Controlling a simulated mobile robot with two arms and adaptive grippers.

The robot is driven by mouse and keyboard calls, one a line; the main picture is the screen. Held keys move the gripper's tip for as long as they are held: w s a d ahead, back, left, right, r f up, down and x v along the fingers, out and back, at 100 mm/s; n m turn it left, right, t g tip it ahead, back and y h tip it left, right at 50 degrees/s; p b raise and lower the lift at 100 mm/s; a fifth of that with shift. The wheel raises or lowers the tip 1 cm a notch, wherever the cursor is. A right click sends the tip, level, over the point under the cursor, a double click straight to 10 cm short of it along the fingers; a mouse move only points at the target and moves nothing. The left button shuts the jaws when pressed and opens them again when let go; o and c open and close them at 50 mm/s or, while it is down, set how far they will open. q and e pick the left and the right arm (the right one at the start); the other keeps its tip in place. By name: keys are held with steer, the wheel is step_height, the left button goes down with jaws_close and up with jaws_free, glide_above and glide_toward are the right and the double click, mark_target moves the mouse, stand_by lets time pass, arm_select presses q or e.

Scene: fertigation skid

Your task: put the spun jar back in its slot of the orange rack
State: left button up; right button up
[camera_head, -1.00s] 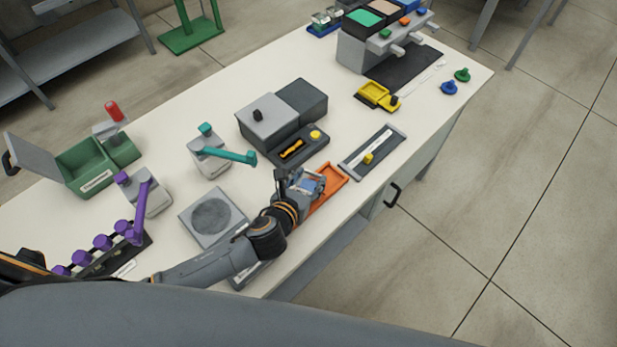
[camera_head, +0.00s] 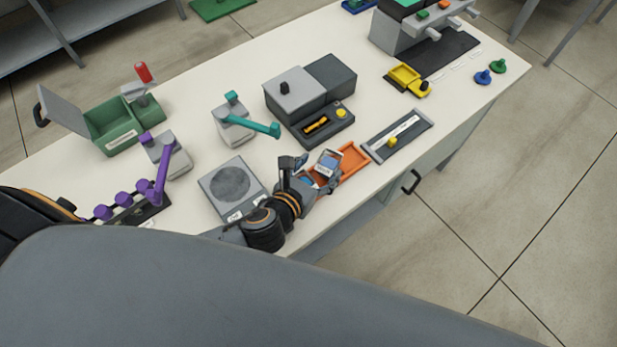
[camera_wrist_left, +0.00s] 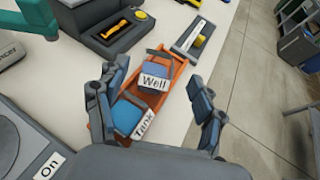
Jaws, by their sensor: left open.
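The orange rack (camera_head: 354,158) lies near the front edge of the bench; in the left wrist view (camera_wrist_left: 180,69) it runs away from my gripper. Two blue jars with white labels stand in it: the one labelled "Well" (camera_wrist_left: 156,76) is farther off and the one labelled "Tank" (camera_wrist_left: 129,117) is nearer. My left gripper (camera_head: 308,166) is open above the near end of the rack. In the left wrist view its fingers (camera_wrist_left: 158,78) are spread either side of the jars; contact cannot be told. The jars' bases are hidden. My right gripper is not in view.
A grey plate device (camera_head: 231,182) sits left of the rack. A grey box machine with a yellow knob (camera_head: 310,95) stands behind it. A grey tray with a yellow slider (camera_head: 398,135) lies to the right. Bare bench shows between these devices.

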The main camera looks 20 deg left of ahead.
arm_select(q)
steer(key=v, duration=0.5)
steer(key=shift+s+r, duration=0.1)
steer(key=shift+s, duration=0.1)
stand_by(0.4)
